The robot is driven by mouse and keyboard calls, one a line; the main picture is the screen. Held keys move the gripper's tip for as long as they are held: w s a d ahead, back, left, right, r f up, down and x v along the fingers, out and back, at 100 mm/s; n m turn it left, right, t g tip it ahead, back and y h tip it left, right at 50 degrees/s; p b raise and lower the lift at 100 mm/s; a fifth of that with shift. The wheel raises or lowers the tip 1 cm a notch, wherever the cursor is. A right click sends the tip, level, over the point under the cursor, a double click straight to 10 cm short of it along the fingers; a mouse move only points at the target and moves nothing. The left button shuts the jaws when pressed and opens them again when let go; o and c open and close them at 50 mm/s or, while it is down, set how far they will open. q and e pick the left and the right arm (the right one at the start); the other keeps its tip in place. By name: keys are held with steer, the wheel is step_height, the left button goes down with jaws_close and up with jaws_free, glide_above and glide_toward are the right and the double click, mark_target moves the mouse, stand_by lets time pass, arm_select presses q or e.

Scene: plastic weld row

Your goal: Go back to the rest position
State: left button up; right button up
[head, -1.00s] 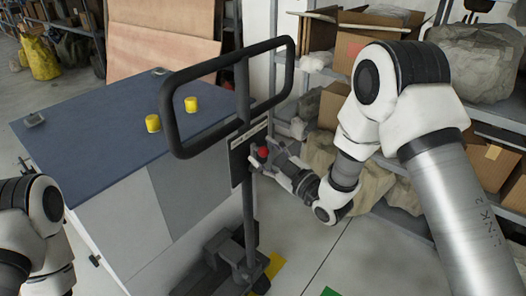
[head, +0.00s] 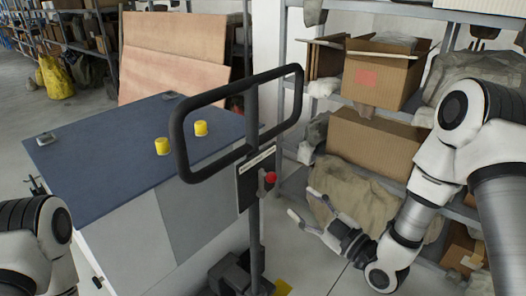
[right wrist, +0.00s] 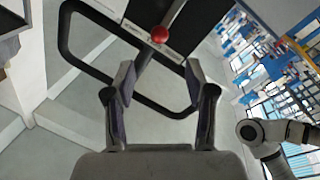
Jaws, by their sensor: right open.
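My right gripper (head: 306,205) is open and empty, to the right of and below a red knob (head: 271,178). The knob sits on the dark panel (head: 256,182) of a post with a black loop handle (head: 178,140). In the right wrist view, the open fingers (right wrist: 160,85) show with nothing between them, and the red knob (right wrist: 160,34) lies beyond them, apart from the tips. My left arm shows at the lower left of the head view. A small dark part, possibly my left gripper's tip (head: 37,186), shows by the table edge, its fingers too unclear to judge.
A blue-topped table (head: 95,140) stands at left with two yellow cylinders (head: 162,147) (head: 201,129) on it. A shelf with cardboard boxes (head: 382,75) and sacks (head: 345,200) stands behind my right arm. Bare floor lies between post and shelf.

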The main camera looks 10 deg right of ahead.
steer(key=s+a+f+m+g+h, duration=0.15)
steer(key=s+f+g, duration=0.35)
steer(key=f, duration=0.7)
steer(key=s+a+f+m+g+h, duration=0.1)
steer(key=s+f+m+g+h, duration=0.15)
steer(key=s+f, duration=0.75)
steer(key=s+d+f+m+g+h, duration=0.2)
steer(key=s+d+f+m+g, duration=0.1)
steer(key=s+f+m+g, duration=0.1)
steer(key=s+d+f+m+g+h, duration=0.3)
steer(key=s+f+m+g, duration=0.1)
steer(key=s, duration=0.5)
step_height(320, 180, down, 3)
steer(key=shift+s+d+r+m+g, duration=0.2)
steer(key=shift+d+m+g, duration=0.2)
steer(key=shift+g, duration=0.25)
steer(key=shift+w, duration=0.1)
